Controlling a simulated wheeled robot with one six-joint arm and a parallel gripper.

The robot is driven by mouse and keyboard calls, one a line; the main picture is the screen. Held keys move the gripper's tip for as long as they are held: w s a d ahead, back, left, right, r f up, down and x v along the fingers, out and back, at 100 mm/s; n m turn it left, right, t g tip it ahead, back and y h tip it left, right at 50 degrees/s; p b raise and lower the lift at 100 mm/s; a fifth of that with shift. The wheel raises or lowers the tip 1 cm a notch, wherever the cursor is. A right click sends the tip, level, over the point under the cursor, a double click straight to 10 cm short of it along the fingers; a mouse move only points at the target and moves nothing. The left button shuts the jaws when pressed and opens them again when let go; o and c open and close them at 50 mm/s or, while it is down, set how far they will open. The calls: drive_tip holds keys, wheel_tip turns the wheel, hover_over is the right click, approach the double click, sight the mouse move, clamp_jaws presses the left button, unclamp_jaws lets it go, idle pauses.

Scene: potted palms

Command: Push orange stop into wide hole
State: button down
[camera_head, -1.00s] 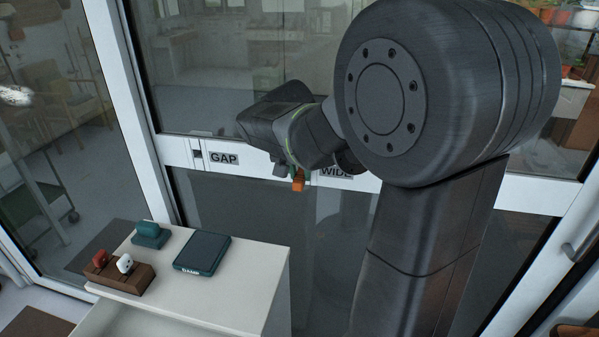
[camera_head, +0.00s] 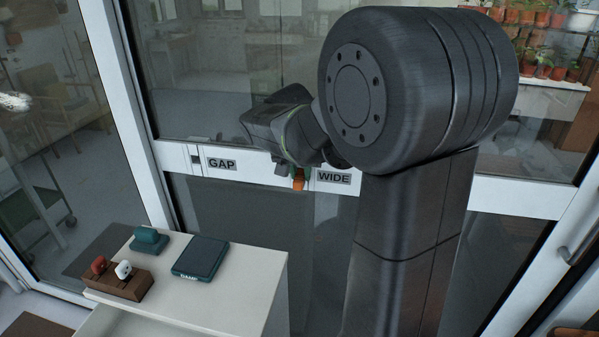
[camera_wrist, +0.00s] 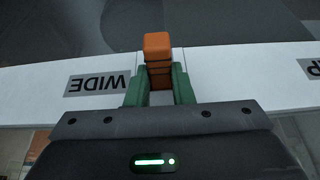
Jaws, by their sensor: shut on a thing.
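The orange stop (camera_wrist: 158,50) is held between the green fingers of my gripper (camera_wrist: 159,88). It also shows in the head view (camera_head: 298,183), small and partly covered by my gripper. The stop is in front of the white door rail, close to the WIDE label (camera_head: 333,177). In the wrist view the WIDE label (camera_wrist: 97,84) appears upside down, left of the stop. The wide hole itself is not visible; my gripper and the stop cover that part of the rail. I cannot tell whether the stop touches the rail.
The GAP label (camera_head: 221,164) is farther left on the rail, beside a small dark hole (camera_head: 196,159). A white cabinet (camera_head: 262,262) at lower left bears a teal device (camera_head: 201,258), a teal block (camera_head: 148,241) and a brown holder (camera_head: 118,281) with red and white pieces.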

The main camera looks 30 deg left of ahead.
drive_tip(key=shift+w+a, duration=0.1)
drive_tip(key=shift+w, duration=0.15)
drive_tip(key=c, duration=1.2)
unclamp_jaws()
drive_tip(key=v, duration=1.4)
